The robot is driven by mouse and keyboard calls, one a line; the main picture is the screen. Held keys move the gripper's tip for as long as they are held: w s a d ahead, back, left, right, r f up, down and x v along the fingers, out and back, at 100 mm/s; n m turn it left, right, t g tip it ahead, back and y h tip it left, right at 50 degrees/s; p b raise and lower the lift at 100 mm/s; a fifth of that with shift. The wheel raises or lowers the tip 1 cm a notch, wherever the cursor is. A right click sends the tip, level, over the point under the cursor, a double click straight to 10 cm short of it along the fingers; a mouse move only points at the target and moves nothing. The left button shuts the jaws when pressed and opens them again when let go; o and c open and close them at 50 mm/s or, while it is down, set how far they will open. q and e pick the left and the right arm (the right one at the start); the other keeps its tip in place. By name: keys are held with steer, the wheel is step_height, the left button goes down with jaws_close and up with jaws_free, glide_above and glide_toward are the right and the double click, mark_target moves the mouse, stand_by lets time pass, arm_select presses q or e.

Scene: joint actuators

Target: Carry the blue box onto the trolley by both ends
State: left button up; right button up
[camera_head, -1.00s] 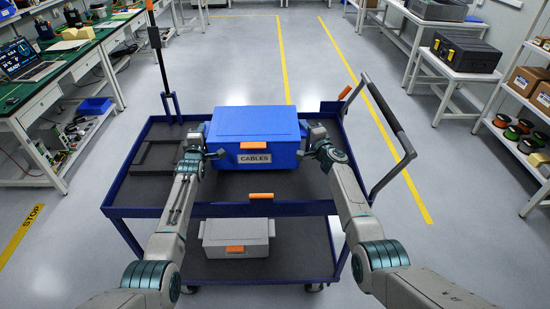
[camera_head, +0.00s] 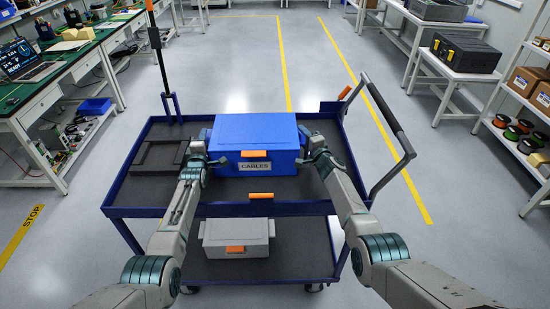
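The blue box (camera_head: 255,131), with a CABLES label and an orange front latch, is upright over the trolley's dark top deck (camera_head: 265,189). It is at or very near the deck; I cannot tell if its base touches. My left gripper (camera_head: 212,157) is at the box's left end and my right gripper (camera_head: 305,158) is at its right end. Their fingers are small and partly hidden against the box ends, so their closure is unclear.
A dark frame-like piece (camera_head: 158,157) lies on the deck left of the box. A grey case (camera_head: 236,238) is on the lower shelf. The trolley's push handle (camera_head: 391,120) rises at right, and a dark post (camera_head: 160,65) at back left. Floor beyond is clear.

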arm_select(q)
steer(key=shift+a, duration=0.1)
steer(key=o, duration=0.8)
steer(key=shift+a, duration=0.1)
steer(key=shift+a, duration=3.45)
arm_select(e)
steer(key=shift+d, duration=0.1)
steer(key=o, duration=0.8)
